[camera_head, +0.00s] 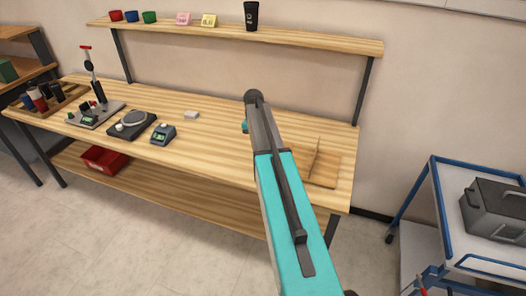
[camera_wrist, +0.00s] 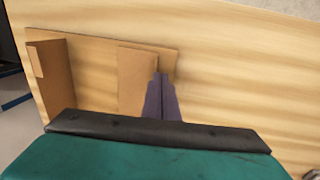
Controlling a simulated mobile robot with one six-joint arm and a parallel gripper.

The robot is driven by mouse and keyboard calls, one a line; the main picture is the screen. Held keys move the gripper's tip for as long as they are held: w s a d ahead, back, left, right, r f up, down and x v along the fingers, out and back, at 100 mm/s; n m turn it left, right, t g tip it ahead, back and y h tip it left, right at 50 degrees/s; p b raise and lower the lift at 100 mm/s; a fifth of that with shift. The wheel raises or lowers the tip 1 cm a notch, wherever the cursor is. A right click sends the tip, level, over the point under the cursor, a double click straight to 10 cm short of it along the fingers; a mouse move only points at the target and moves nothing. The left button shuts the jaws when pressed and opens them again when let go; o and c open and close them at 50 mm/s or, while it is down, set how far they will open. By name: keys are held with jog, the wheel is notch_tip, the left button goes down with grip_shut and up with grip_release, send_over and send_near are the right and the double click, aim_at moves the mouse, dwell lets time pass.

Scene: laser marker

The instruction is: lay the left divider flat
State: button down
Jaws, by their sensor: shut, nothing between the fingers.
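A wooden base with dividers (camera_head: 325,172) lies near the right end of the workbench, partly hidden behind my arm in the head view. One divider (camera_head: 314,157) stands up there. In the wrist view the base (camera_wrist: 95,45) carries two divider panels, one at its left edge (camera_wrist: 50,85) and one near the middle (camera_wrist: 136,80). The middle panel is the one beside my gripper (camera_wrist: 159,76). My gripper is shut and empty, its tips close against that panel's right edge; I cannot tell whether they touch. The arm hides my gripper in the head view.
The workbench (camera_head: 215,145) is bare left of the base. A shelf (camera_head: 290,38) runs above. A blue cart (camera_head: 445,215) stands at the right.

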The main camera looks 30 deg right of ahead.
jog(key=shift+r, duration=0.1)
jog(key=w+a+r, duration=0.1)
jog(key=w+r, duration=0.1)
jog(key=r, duration=0.4)
jog(key=w+a+r+b, duration=0.1)
jog(key=w+a+r, duration=0.1)
jog(key=r, duration=0.4)
jog(key=shift+r, duration=0.2)
dwell(0.8)
